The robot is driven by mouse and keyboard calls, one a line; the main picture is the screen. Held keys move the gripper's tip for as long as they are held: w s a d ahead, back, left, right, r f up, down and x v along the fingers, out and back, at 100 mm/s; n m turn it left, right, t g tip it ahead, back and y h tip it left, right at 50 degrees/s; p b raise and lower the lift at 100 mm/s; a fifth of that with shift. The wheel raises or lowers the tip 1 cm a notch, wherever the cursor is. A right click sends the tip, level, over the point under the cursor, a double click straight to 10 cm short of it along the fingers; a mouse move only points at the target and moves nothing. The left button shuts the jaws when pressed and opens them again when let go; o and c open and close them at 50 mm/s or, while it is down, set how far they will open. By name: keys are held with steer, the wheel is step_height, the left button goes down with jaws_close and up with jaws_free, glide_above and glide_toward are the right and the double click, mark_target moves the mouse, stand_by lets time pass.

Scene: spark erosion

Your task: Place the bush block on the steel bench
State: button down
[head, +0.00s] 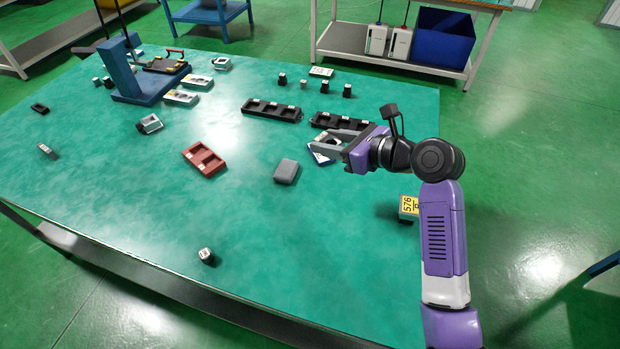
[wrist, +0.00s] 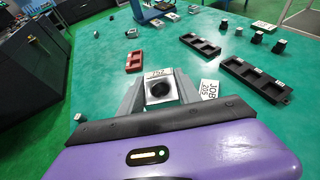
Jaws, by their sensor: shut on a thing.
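My gripper (head: 328,142) reaches left over the green-topped table (head: 150,220). In the wrist view my gripper (wrist: 158,90) is shut on the bush block (wrist: 160,86), a pale grey block with a dark round hole and a small label on its far edge. The block is mostly hidden by the fingers in the head view and appears raised above the table. Which surface is called the steel bench is not marked; a grey-topped bench (head: 60,40) stands at the back left.
A grey box (head: 286,171), a red tray (head: 204,159) and black trays (head: 272,110) lie near my gripper. A blue press-like stand (head: 122,75) is at the back left. The table's front left is mostly clear.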

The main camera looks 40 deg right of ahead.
mark_target(326, 198)
step_height(326, 198, down, 18)
steer(key=b, duration=0.2)
steer(key=shift+f+b, duration=0.15)
steer(key=shift+b, duration=0.2)
steer(key=shift+f, duration=0.1)
steer(key=c, duration=0.8)
jaws_free()
steer(key=shift+c, duration=0.2)
steer(key=shift+s, duration=0.1)
steer(key=v, duration=1.2)
steer(key=shift+p, duration=0.3)
